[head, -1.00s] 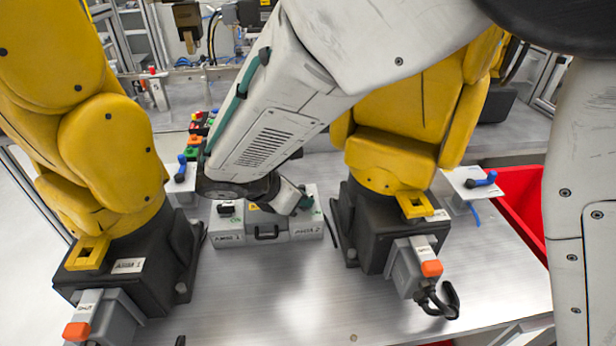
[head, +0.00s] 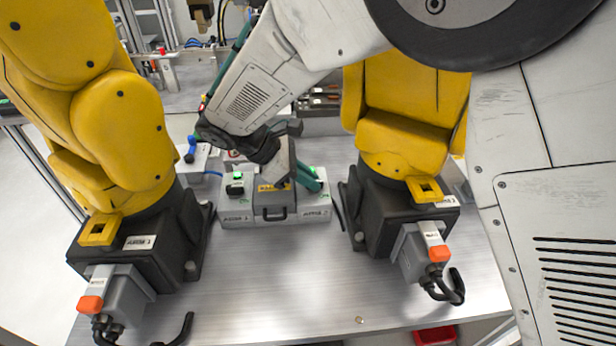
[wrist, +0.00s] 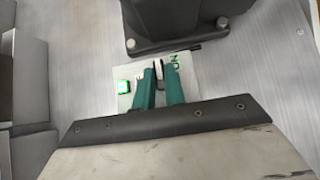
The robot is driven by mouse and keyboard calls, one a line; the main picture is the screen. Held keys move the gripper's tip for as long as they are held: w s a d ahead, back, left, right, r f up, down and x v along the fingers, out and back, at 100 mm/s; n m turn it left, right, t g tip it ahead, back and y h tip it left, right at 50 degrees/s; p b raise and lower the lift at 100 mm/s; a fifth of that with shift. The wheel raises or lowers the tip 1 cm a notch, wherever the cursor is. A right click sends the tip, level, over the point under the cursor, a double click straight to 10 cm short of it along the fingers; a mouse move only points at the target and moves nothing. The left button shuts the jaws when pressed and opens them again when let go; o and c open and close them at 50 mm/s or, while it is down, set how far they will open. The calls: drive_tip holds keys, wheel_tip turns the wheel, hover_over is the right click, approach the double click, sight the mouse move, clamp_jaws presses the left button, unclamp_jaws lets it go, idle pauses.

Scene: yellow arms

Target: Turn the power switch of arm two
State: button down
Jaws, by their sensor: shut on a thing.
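The control box (head: 289,216) stands on the metal table between the two yellow arms. Its left part is labelled for arm 1 and carries a black switch (head: 235,189). Its right part (head: 316,211) belongs to arm 2. My gripper (head: 316,184) reaches down onto that right part with its green fingers. In the wrist view the fingers (wrist: 161,85) are closed around the dark arm two power switch (wrist: 159,74), which they mostly hide. An "ON" mark (wrist: 175,62) shows beside the fingers, and a green light (wrist: 124,86) is lit on their other side.
Yellow arm 1 (head: 120,130) stands left of the box and yellow arm 2 (head: 400,130) close on its right, both on black bases. A blue-handled switch (head: 190,150) is behind on the left. The table front is clear.

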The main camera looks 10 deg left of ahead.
idle(0.3)
drive_tip(key=c, duration=1.5)
unclamp_jaws()
drive_tip(key=shift+o, duration=0.2)
drive_tip(key=v, duration=0.7)
drive_tip(key=shift+a+r, duration=0.3)
